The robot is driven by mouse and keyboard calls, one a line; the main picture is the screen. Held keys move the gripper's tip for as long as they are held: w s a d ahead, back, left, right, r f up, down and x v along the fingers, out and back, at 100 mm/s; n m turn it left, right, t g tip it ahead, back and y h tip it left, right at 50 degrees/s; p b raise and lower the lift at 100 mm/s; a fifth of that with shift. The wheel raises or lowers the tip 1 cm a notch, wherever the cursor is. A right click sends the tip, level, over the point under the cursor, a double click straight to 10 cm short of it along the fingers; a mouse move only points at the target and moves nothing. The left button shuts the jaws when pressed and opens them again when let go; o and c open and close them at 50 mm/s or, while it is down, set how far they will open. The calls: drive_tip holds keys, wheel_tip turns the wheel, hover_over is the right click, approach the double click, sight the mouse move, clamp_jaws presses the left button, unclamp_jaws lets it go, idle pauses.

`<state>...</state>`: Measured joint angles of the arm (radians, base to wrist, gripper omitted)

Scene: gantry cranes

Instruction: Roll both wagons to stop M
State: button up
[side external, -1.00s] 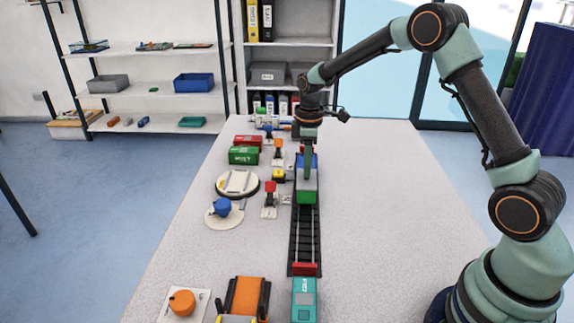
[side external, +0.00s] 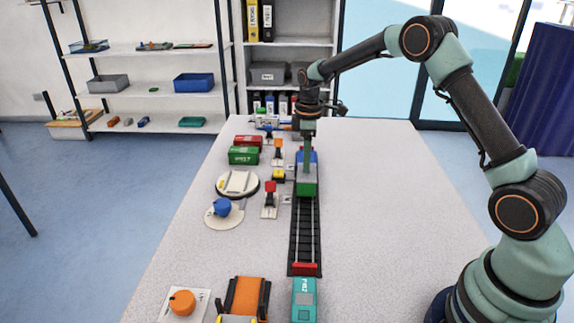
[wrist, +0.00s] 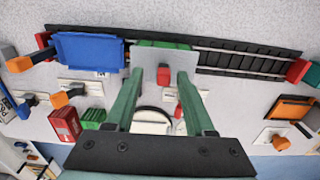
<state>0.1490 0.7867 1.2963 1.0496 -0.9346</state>
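The blue wagon (wrist: 88,52) and the green wagon (side external: 307,189) stand end to end on the black track (side external: 305,235). The blue one is on the far side, and in the side view (side external: 312,156) it is mostly hidden. The green wagon also shows at the edge of a grey plate (wrist: 145,92) in the wrist view. A red knob (wrist: 163,74) shows over this plate. My gripper (wrist: 160,74) is down at the green wagon, its fingers apart on either side of the knob. Finger contact with the wagon is unclear. Which stop is M cannot be read.
A red end block (side external: 305,269) closes the near track end, with a teal block (side external: 304,298) before it. A red-topped post (side external: 270,187) and an orange-topped post (side external: 278,145) stand left of the track. The table's right side is clear.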

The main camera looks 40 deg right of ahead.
drive_tip(key=shift+s, duration=0.1)
drive_tip(key=shift+r, duration=3.45)
drive_tip(key=s+a+r+m+t, duration=0.2)
drive_tip(key=s+a+r+m, duration=0.1)
drive_tip(key=s+r, duration=0.4)
drive_tip(key=s+a+r+m+t, duration=0.2)
drive_tip(key=s+a+r+m, duration=0.15)
drive_tip(key=s, duration=0.45)
drive_tip(key=s+a+f+m+t, duration=0.1)
drive_tip(key=s+m, duration=0.1)
drive_tip(key=s, duration=0.5)
drive_tip(key=shift+s+f, duration=0.15)
drive_tip(key=shift+s, duration=0.05)
